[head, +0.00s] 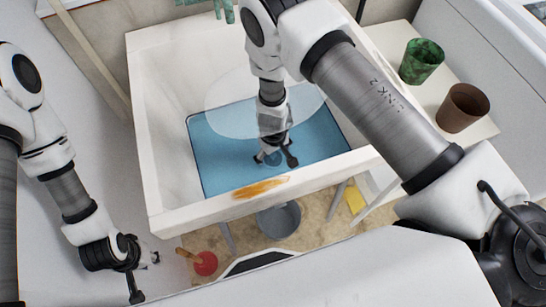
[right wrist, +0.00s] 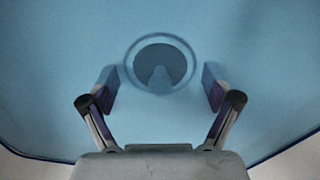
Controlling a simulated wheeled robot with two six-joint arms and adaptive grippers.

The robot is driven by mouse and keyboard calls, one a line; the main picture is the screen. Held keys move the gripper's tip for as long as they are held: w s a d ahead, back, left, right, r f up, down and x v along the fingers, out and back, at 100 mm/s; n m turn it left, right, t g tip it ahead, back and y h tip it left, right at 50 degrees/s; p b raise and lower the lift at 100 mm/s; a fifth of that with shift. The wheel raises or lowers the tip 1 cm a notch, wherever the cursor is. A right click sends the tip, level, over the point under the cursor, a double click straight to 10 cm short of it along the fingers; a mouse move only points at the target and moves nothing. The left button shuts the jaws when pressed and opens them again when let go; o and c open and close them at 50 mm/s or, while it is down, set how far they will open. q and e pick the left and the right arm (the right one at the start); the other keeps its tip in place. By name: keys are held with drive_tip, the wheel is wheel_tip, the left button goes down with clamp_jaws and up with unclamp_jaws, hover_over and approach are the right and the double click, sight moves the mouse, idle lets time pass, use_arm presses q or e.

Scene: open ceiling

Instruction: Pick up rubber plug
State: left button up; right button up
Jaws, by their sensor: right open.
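The rubber plug (right wrist: 160,66) is a dark grey-blue disc with a raised tab, seen in the right wrist view on the blue floor of the basin, with a pale ring around it. In the head view the plug is mostly hidden by my right gripper (head: 272,158), which points down inside the white-walled basin (head: 163,120). My right gripper (right wrist: 159,90) is open and empty, its fingers to either side of the plug; I cannot tell their height above the floor. My left gripper (head: 146,277) is open and empty, low at the left, outside the basin.
A pale translucent round shape (head: 228,95) surrounds my right wrist. Green (head: 421,61) and brown (head: 462,107) pots stand on the ledge at right. An orange-brown patch (head: 261,187) marks the front rim. A grey bucket (head: 279,220) and red plunger (head: 205,263) are below.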

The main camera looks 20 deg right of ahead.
drive_tip(key=c, duration=1.3)
drive_tip(key=shift+s+r, duration=0.1)
clamp_jaws()
drive_tip(key=shift+a, duration=0.1)
drive_tip(key=shift+s, duration=0.1)
drive_tip(key=r, duration=1)
drive_tip(key=shift+w+p, duration=0.2)
drive_tip(key=shift+p, duration=0.1)
